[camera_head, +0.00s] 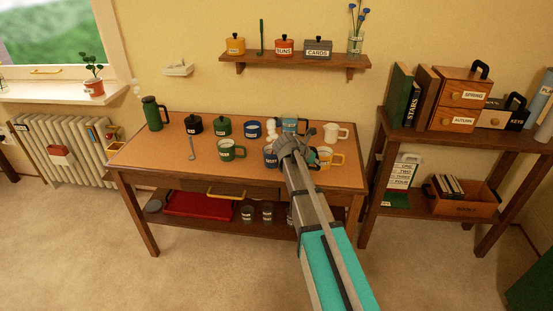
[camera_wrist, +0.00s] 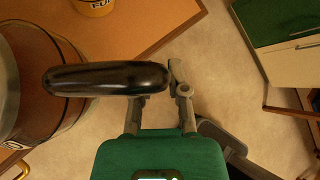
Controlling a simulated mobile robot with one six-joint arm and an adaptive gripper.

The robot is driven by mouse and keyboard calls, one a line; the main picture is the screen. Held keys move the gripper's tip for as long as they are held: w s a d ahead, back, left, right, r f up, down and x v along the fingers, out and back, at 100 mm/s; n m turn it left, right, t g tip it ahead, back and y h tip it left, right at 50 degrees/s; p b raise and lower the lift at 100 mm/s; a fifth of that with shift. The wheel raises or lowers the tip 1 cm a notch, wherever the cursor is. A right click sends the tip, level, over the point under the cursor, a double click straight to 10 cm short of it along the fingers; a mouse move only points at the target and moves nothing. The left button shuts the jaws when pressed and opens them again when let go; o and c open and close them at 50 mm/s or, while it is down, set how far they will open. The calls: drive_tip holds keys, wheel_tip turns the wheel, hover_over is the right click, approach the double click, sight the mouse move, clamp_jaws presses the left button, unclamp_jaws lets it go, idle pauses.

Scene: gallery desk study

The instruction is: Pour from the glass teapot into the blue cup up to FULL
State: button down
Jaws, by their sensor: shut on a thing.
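In the wrist view my gripper (camera_wrist: 160,95) is shut on a black handle (camera_wrist: 95,79). The handle belongs to a clear round vessel with brown contents, which looks like the glass teapot (camera_wrist: 18,85); it is cut off at the left edge. In the head view my gripper (camera_head: 291,148) is over the table's right half and largely hides the teapot. A dark blue cup (camera_head: 271,158) with a white label stands just left of my gripper. Another blue cup (camera_head: 253,129) stands farther back. The fill level in both cups is too small to tell.
A yellow cup (camera_head: 327,158) and white cup (camera_head: 335,132) stand right of my gripper. A green mug (camera_head: 231,149), green canister (camera_head: 223,126), black canister (camera_head: 194,125) and tall green pot (camera_head: 152,113) stand left. A bookshelf (camera_head: 450,140) is at right.

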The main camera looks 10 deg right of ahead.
sight(316, 169)
drive_tip(key=shift+w+a+r+n+g+h+p, duration=0.1)
drive_tip(key=shift+w+r+n+g+h+p, duration=0.1)
drive_tip(key=shift+r+p, duration=0.4)
drive_tip(key=shift+w+a+r+n+g+h+p, duration=0.1)
drive_tip(key=shift+r+g+h+p, duration=0.2)
drive_tip(key=shift+r, duration=0.4)
idle(2.3)
drive_tip(key=shift+s+f, duration=0.1)
drive_tip(key=shift+f, duration=0.3)
idle(1.8)
drive_tip(key=shift+m+t+y, duration=0.6)
drive_tip(key=shift+t+y, duration=0.3)
drive_tip(key=f+b, duration=0.4)
drive_tip(key=f, duration=0.1)
drive_tip(key=shift+s+d+b, duration=0.2)
drive_tip(key=shift+s+b, duration=0.05)
drive_tip(key=shift+b, duration=0.05)
drive_tip(key=shift+f+t+y+b, duration=0.3)
drive_tip(key=shift+f+b, duration=0.35)
drive_tip(key=shift+f, duration=0.05)
